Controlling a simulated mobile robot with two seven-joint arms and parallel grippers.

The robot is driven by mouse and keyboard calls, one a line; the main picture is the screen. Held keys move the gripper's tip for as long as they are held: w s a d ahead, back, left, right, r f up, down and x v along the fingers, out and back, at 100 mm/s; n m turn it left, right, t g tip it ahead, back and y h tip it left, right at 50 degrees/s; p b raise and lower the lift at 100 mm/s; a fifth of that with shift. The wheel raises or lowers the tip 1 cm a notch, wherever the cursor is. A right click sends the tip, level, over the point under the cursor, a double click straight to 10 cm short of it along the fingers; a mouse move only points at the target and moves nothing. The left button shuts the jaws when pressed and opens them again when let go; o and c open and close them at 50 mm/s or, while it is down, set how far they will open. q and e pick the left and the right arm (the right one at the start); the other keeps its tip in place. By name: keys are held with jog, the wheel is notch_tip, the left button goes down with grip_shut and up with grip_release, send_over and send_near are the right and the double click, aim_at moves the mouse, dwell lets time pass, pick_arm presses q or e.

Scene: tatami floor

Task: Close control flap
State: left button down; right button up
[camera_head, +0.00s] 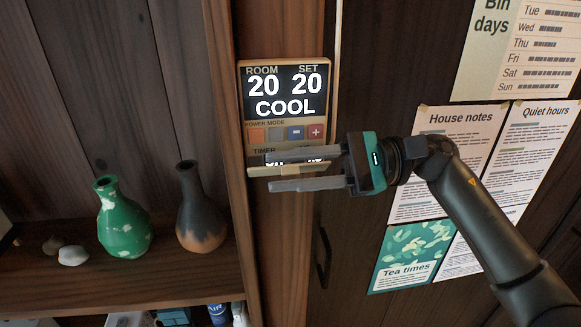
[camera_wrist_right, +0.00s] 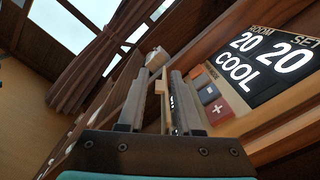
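The control panel (camera_head: 285,90) is a beige-framed unit on a wooden post, its lit screen reading ROOM 20, SET 20, COOL. Below the screen is a row of coloured buttons, then a TIMER section with a beige flap edge (camera_head: 291,171) at the bottom. My right gripper (camera_head: 268,171) reaches in from the right, its fingers apart, one above and one below that edge. The upper finger hides part of the TIMER section. In the wrist view a narrow beige piece (camera_wrist_right: 161,92), likely the flap, shows between the fingers; contact is unclear. My left gripper is out of view.
On the left, a shelf (camera_head: 60,285) holds a green vase (camera_head: 124,225), a dark vase (camera_head: 200,215) and pale stones (camera_head: 72,256). Paper notices (camera_head: 455,150) hang on the dark door at right, beside a dark handle (camera_head: 323,258). My right arm crosses in front of them.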

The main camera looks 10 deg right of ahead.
grip_shut()
dwell(0.3)
jog(key=shift+w+r+m+b, duration=0.1)
jog(key=shift+w+m+b, duration=0.1)
jog(key=shift+m+b, duration=0.45)
jog(key=shift+w+r+m+b, duration=0.2)
jog(key=shift+m, duration=0.6)
jog(key=shift+w+r+m+b, duration=0.15)
jog(key=shift+m+b, duration=0.05)
jog(key=shift+m, duration=0.55)
jog(key=shift+o, duration=0.9)
grip_release()
jog(key=shift+o, duration=0.2)
jog(key=shift+r, duration=0.1)
